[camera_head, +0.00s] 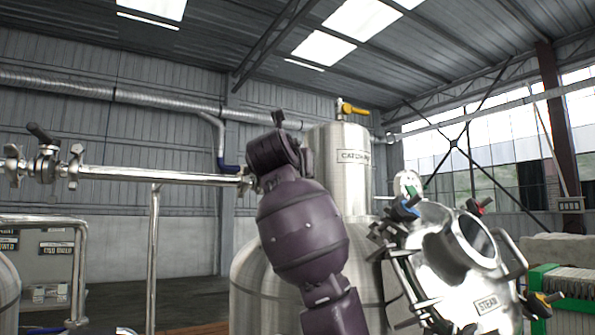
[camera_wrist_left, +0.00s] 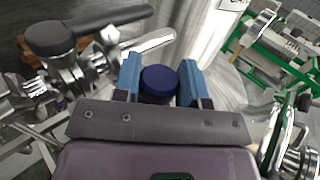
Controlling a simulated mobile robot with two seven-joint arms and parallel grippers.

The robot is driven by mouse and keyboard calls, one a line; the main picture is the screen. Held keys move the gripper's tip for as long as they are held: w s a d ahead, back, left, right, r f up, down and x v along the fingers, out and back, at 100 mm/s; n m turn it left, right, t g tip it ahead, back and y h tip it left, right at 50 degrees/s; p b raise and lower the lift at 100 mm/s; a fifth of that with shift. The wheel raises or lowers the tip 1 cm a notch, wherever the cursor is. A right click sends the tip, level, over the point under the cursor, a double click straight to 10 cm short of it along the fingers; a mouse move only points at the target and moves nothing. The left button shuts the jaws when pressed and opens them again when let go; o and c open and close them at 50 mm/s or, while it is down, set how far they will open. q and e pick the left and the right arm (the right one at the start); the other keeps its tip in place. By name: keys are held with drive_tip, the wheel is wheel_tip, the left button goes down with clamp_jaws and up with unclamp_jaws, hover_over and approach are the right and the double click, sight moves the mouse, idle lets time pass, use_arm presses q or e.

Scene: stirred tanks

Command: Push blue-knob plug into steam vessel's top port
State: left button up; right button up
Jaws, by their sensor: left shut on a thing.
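The blue-knob plug (camera_wrist_left: 160,84) shows in the left wrist view as a dark blue round knob. My left gripper (camera_wrist_left: 160,90) is shut on it, with a light blue finger on each side. In the head view the plug and fingertips are not clearly seen; my purple left arm stands in front. The steam vessel (camera_head: 455,285) is shiny metal at the right, labelled STEAM, and looks tilted. A wide round opening (camera_head: 478,240) shows on its upper part; I cannot tell whether this is the top port. My right gripper is not in view.
A tall steel tank (camera_head: 342,185) stands behind my arm. A steel pipe (camera_head: 160,176) with a black-lever valve (camera_head: 45,150) runs across the left. A black-handled valve (camera_wrist_left: 60,45) lies left of the gripper in the wrist view. A green-framed unit (camera_head: 565,285) stands at the right.

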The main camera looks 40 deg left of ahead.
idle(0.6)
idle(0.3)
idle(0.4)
use_arm(q)
drive_tip(key=shift+f+b, duration=0.25)
drive_tip(key=shift+b, duration=0.1)
drive_tip(key=shift+f, duration=0.25)
drive_tip(key=shift+f+b, duration=0.45)
drive_tip(key=shift+f+b, duration=0.45)
drive_tip(key=shift+f, duration=0.2)
